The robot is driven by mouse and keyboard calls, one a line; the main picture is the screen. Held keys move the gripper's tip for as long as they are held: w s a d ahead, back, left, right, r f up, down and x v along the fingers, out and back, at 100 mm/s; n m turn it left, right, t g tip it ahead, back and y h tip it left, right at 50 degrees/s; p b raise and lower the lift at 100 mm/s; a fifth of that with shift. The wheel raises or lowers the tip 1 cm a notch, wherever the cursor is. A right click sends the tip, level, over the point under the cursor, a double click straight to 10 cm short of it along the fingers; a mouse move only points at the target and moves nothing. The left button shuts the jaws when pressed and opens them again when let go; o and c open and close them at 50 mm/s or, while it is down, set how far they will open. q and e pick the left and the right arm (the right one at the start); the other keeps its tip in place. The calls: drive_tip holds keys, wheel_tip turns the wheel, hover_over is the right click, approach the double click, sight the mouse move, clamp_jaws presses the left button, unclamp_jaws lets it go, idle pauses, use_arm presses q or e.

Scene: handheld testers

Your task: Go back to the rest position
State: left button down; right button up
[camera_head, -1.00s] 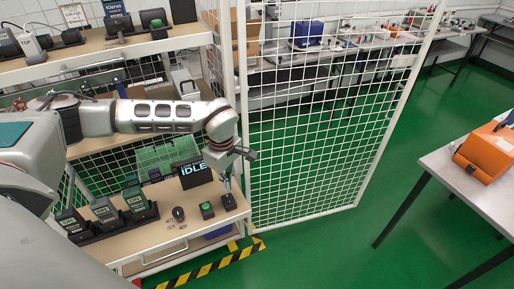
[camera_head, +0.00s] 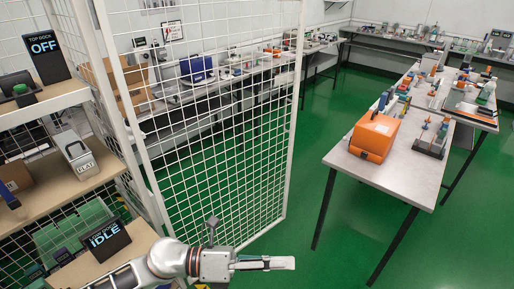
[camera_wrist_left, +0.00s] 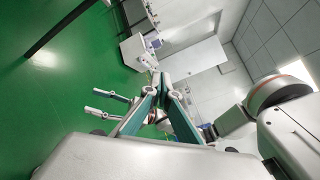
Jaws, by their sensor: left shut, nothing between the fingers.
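My left gripper (camera_head: 292,263) is at the bottom centre of the head view. It points right with its fingers together and nothing between them. Its arm comes in low from the left, past the front of the shelf. In the left wrist view my left gripper (camera_wrist_left: 164,78) also shows with its fingertips meeting. Beyond it, my right gripper (camera_wrist_left: 96,102) shows with two fingers apart and nothing seen between them. My right gripper is not in the head view.
A shelf (camera_head: 75,184) with a black IDLE display (camera_head: 104,240) stands at the left. A white mesh panel (camera_head: 225,140) stands behind my left arm. A grey table (camera_head: 430,185) with an orange case (camera_head: 374,137) is at the right. Green floor (camera_head: 345,262) is open between.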

use_arm(q)
drive_tip(key=w+a+f+n+t+y, duration=0.25)
drive_tip(key=w+a+n+t, duration=0.35)
drive_tip(key=n, duration=0.6)
drive_tip(key=w+a+f+n+t+y, duration=0.1)
drive_tip(key=w+a+n+t+y, duration=0.2)
drive_tip(key=n+t, duration=0.7)
drive_tip(key=s+a+f+n+g+y, duration=0.2)
drive_tip(key=s+a+f+n+y, duration=0.2)
drive_tip(key=s+a+f+n, duration=0.2)
drive_tip(key=s+a+f+n+g+y, duration=0.3)
drive_tip(key=s+a+f+n+y, duration=0.2)
drive_tip(key=a+f+n, duration=0.5)
wheel_tip(320, 180, down, 5)
drive_tip(key=shift+s+a+f+n+g, duration=0.2)
drive_tip(key=shift+s+a+n+g, duration=0.1)
drive_tip(key=shift+s+n, duration=0.45)
